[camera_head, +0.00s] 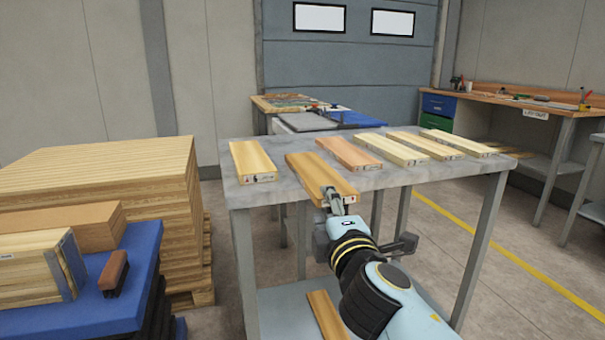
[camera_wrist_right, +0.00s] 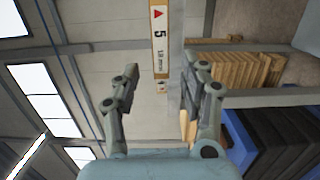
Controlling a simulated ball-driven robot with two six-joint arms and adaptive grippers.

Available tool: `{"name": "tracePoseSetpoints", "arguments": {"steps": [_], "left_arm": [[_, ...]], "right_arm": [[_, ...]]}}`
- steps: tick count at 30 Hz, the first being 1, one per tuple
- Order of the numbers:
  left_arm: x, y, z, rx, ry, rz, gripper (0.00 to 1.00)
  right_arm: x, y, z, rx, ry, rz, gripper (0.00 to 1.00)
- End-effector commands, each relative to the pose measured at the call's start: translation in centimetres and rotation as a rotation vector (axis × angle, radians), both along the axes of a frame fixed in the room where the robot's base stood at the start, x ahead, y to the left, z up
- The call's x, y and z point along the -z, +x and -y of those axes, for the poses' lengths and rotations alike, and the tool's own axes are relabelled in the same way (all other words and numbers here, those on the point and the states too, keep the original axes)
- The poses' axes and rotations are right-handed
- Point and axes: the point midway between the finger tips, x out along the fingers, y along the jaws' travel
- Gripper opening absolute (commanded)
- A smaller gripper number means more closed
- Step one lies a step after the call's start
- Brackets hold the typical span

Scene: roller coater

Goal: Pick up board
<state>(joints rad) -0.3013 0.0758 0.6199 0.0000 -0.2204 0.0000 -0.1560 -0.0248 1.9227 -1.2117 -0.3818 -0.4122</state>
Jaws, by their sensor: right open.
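Several wooden boards lie apart in a row on the grey table (camera_head: 240,190). The second board from the left (camera_head: 312,172) is light orange-brown and points toward me. Its near end is at the table's front edge, where my right gripper (camera_head: 336,200) is. In the right wrist view, a labelled end face (camera_wrist_right: 158,42) with a red triangle and a "5" shows in line with the gap between the open fingers of my right gripper (camera_wrist_right: 163,82). I cannot tell whether the fingertips reach past this end face. My left gripper is not in view.
Another board (camera_head: 253,160) lies to the left, and a redder one (camera_head: 347,152) close on the right. A board (camera_head: 326,318) lies on the lower shelf. A stack of planks (camera_head: 110,180) and a blue-topped stand (camera_head: 135,245) are at the left.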

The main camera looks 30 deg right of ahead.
Motion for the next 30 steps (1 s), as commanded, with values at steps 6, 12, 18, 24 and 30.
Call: {"name": "tracePoseSetpoints", "arguments": {"steps": [6,12,18,24,30], "left_arm": [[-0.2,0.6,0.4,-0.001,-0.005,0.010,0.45],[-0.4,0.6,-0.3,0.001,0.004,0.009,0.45],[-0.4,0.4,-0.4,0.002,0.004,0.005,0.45],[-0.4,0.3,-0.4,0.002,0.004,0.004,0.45],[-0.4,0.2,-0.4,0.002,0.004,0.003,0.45]], "right_arm": [[0.1,3.1,1.1,-0.001,0.000,-0.001,0.44],[-0.1,4.9,1.8,-0.001,-0.001,0.000,0.44],[0.0,7.8,2.8,0.000,0.000,-0.001,0.44],[0.1,8.4,3.0,0.000,0.001,-0.003,0.44],[0.1,8.4,3.0,0.000,0.002,-0.002,0.32]]}}
